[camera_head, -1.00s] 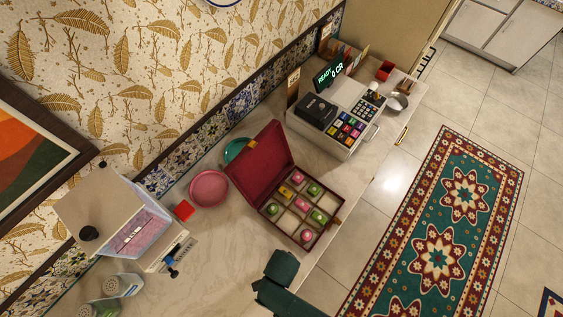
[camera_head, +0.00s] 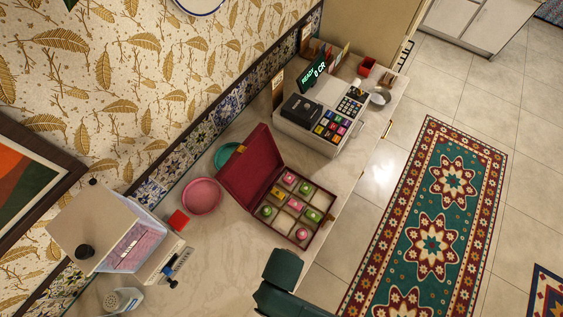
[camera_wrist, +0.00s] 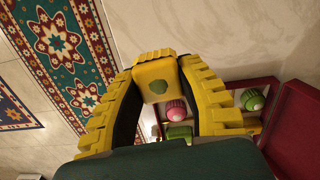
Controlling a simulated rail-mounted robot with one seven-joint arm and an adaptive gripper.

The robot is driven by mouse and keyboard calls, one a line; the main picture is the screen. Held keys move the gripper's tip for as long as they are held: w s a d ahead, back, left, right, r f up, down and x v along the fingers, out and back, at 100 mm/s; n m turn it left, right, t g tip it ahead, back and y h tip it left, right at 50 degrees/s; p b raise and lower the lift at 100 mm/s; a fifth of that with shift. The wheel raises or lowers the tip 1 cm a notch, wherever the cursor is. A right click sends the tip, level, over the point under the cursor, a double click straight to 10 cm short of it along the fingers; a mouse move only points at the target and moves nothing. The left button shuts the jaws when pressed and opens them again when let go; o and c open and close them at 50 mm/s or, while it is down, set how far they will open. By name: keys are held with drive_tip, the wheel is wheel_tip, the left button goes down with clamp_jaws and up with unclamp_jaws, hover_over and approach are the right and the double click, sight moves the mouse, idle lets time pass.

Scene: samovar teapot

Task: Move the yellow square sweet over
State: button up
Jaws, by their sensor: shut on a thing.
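In the head view my dark green arm (camera_head: 283,268) shows at the front edge of the counter, and the fingers and held sweet are hidden. The red sweet box (camera_head: 245,172) stands open with its lid raised. Its compartments hold pink and green sweets, another yellow sweet (camera_head: 277,193), and some empty cells.
A cash register (camera_head: 318,120) stands beyond the box. A pink plate (camera_head: 202,196), a teal plate (camera_head: 224,154) and a red square item (camera_head: 178,220) lie to its left. A grey container (camera_head: 121,301) stands near the bottom.

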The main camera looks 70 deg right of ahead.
drive_tip(key=shift+s+d+f+n, duration=0.1)
drive_tip(key=shift+s+f+n, duration=0.2)
drive_tip(key=shift+n, duration=0.2)
drive_tip(key=w+d+b, duration=0.2)
drive_tip(key=w+d, duration=0.2)
drive_tip(key=d, duration=0.1)
drive_tip(key=r+m+b, duration=0.2)
drive_tip(key=b, duration=0.1)
hover_over(285, 222)
wheel_tip(285, 222, down, 10)
drive_tip(key=shift+w+f+b, duration=0.1)
drive_tip(key=shift+f+b, duration=0.05)
drive_tip(key=shift+b, duration=0.2)
drive_tip(key=shift+a+f, duration=0.1)
drive_tip(key=shift+f, duration=0.1)
drive_tip(key=o, duration=0.9)
drive_tip(key=shift+r, duration=0.1)
